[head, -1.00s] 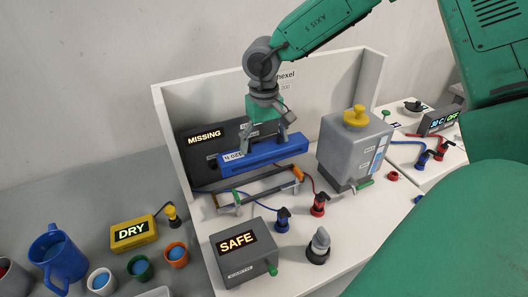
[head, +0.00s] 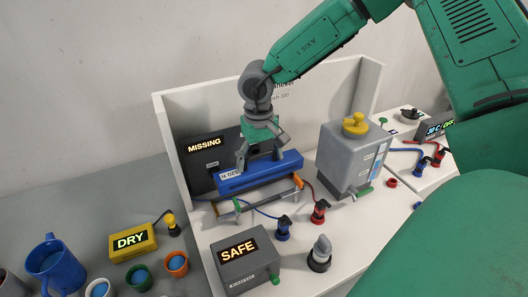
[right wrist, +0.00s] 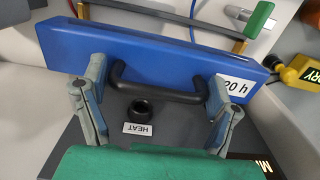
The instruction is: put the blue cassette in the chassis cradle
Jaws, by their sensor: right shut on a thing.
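The blue cassette (head: 262,173), a long bar with a white label and a black top handle, hangs from my right gripper (head: 259,160). In the right wrist view the fingers (right wrist: 150,88) are shut at both ends of the handle, and the cassette (right wrist: 160,50) spans the picture. The cradle, seen as a metal rail frame (head: 268,197) with orange and green ends, lies just below and in front of the cassette. Part of it shows in the right wrist view (right wrist: 180,22). The cassette appears above the frame; I cannot tell whether they touch. My left gripper is not in view.
A dark panel reading MISSING (head: 204,145) stands behind. A grey box with a yellow knob (head: 348,155) is to the right. Blue (head: 283,228) and red (head: 319,212) plugs and a SAFE box (head: 242,258) stand in front. Cups and a DRY box (head: 132,242) are at left.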

